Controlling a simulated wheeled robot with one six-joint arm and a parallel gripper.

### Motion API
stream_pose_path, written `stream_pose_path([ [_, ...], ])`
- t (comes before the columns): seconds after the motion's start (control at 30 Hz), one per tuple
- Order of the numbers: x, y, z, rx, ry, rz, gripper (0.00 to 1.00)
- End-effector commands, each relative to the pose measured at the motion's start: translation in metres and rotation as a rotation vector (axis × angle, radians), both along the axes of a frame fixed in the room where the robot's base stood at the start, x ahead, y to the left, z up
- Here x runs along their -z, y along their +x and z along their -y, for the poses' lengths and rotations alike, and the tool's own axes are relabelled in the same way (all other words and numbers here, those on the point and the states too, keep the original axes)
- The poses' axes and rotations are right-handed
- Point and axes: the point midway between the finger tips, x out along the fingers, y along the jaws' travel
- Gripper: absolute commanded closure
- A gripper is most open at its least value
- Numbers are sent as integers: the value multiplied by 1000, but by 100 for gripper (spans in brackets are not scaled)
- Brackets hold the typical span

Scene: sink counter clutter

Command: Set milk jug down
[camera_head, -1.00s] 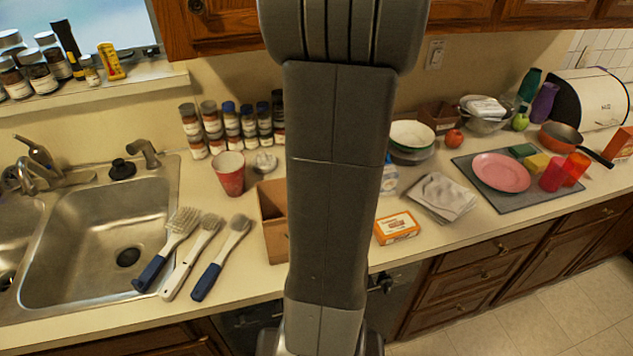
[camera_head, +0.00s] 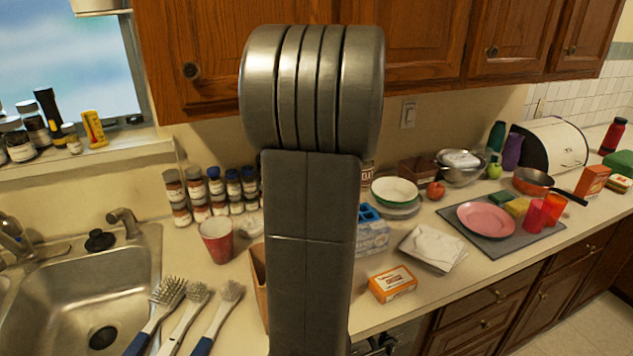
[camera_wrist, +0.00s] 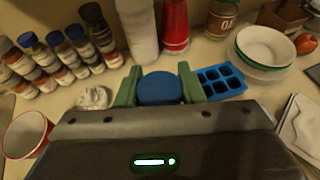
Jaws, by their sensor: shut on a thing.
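In the wrist view, the two green fingers of my gripper (camera_wrist: 160,88) stand on either side of a round blue cap, shut on it. I take this cap to be the top of the milk jug (camera_wrist: 160,90). The jug's body is hidden below the cap and my gripper, so I cannot tell whether it touches the counter. In the head view my own arm hides both gripper and jug.
A red cup (camera_head: 217,241) and spice jars (camera_head: 213,194) stand left of my arm. A blue tray (camera_wrist: 222,82) is close right of the fingers. Brushes (camera_head: 185,312) lie by the sink (camera_head: 60,300).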

Motion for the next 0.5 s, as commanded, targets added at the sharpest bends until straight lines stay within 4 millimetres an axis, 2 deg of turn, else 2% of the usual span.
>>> stream_pose_path([
  [0.13, 7, 1, 0, 0, 2, 6, 100],
  [0.33, 31, 1, 0, -1, 1, 4, 100],
  [0.5, 36, 1, 0, -1, 0, 7, 100],
])
